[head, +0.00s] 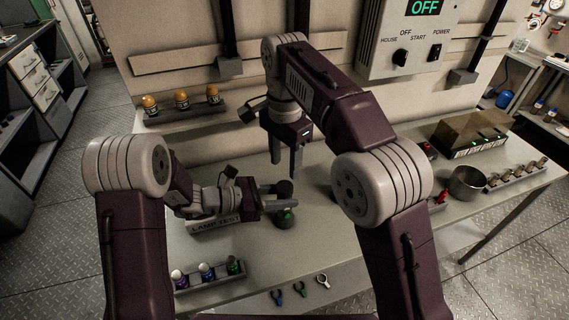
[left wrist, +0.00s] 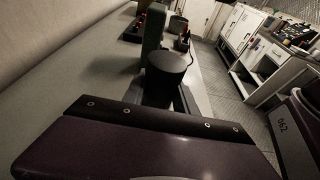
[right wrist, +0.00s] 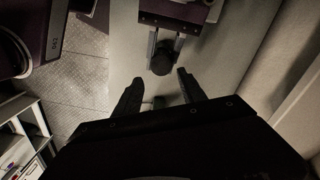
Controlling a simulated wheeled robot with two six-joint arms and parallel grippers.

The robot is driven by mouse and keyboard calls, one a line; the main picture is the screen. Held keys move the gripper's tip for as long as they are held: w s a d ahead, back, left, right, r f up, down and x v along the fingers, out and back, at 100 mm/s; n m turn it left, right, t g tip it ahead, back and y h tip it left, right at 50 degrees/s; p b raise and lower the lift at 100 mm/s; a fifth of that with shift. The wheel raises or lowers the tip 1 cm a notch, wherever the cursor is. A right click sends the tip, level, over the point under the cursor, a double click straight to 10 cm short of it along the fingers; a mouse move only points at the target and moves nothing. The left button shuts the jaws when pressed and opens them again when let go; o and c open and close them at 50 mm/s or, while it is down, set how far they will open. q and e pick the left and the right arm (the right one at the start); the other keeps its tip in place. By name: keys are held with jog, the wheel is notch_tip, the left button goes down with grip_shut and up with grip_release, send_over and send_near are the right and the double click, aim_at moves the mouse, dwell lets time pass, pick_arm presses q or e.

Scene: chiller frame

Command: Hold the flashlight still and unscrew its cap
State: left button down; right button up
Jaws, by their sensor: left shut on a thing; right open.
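The flashlight stands upright, with a round dark cap (head: 285,187) on top and a green lower end (head: 284,219). My left gripper (head: 288,196) is shut on the flashlight just below the cap, its fingers lying level on either side. The cap also shows from above in the right wrist view (right wrist: 163,61) and in the left wrist view (left wrist: 167,66). My right gripper (head: 285,170) points down with its fingers open and empty, above the cap and apart from it. The middle of the flashlight is hidden by the left fingers.
A lamp test block (head: 215,226) sits beside my left gripper. A metal bowl (head: 466,183) and another rack (head: 517,176) stand at right. The wall rises behind.

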aim_at(284, 186)
jog(key=m, duration=0.6)
jog(key=shift+r+m, duration=0.1)
jog(key=shift+m, duration=0.2)
jog(key=m, duration=0.5)
jog(key=shift+w+a+r+m, duration=0.1)
jog(key=shift+w+m, duration=0.05)
jog(key=shift+m, duration=1.05)
notch_tip(284, 186, down, 8)
jog(key=shift+f, duration=0.1)
